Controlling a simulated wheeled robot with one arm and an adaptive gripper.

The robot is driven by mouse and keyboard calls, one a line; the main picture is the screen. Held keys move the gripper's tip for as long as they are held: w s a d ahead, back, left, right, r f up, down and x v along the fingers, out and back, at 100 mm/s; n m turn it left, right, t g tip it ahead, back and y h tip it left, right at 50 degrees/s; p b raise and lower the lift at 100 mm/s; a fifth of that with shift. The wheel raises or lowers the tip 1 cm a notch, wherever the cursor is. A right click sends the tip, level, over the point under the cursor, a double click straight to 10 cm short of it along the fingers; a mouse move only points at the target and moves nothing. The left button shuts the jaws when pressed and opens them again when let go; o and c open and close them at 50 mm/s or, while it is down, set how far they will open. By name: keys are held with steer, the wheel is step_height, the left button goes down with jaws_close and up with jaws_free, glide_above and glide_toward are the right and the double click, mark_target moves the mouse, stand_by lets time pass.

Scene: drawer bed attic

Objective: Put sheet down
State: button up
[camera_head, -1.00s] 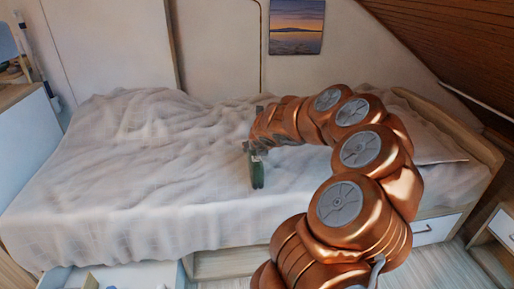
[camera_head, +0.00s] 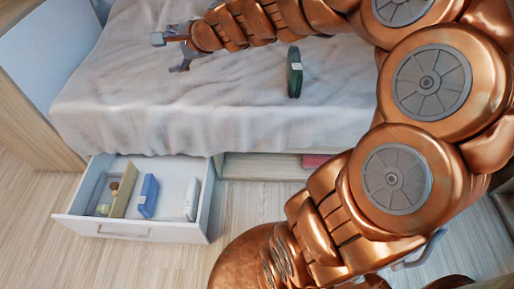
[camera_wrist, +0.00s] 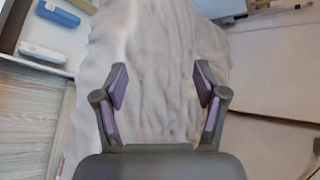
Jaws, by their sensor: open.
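The pale, wrinkled sheet (camera_head: 200,110) lies spread over the bed in the head view and hangs over its front edge. It also fills the middle of the wrist view (camera_wrist: 160,50). My gripper (camera_head: 168,53) is over the left part of the sheet. In the wrist view my gripper (camera_wrist: 160,85) has its two fingers wide apart, with only sheet visible between them. I cannot tell whether the fingertips touch the cloth.
A dark green oval object (camera_head: 294,72) is on the bed, right of my gripper. Below the bed an open white drawer (camera_head: 135,231) holds a blue item (camera_head: 148,195), a white item (camera_head: 192,199) and a tan item (camera_head: 123,190). Wooden floor is clear beside it.

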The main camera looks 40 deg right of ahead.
steer(key=s+a+f+n+g, duration=0.4)
steer(key=s+a+n, duration=0.15)
steer(key=s, duration=0.25)
steer(key=s+a+f+n+g, duration=0.35)
steer(key=s+n, duration=0.25)
steer(key=s, duration=0.3)
steer(key=s+d+f+n+g+h, duration=0.2)
steer(key=s+d+n, duration=0.1)
steer(key=s, duration=0.6)
steer(key=s+d+f+n+g+h, duration=0.2)
steer(key=s+d, duration=0.3)
steer(key=s, duration=0.4)
steer(key=shift+s+d+f+n+g+h, duration=0.25)
steer(key=shift+f+n+g+h, duration=0.15)
steer(key=shift+f+n+g, duration=0.4)
step_height(320, 180, up, 24)
steer(key=s+p, duration=0.1)
steer(key=p, duration=2.1)
steer(key=shift+s+f+t, duration=0.15)
steer(key=shift+f+t, duration=0.1)
steer(key=shift+t, duration=0.1)
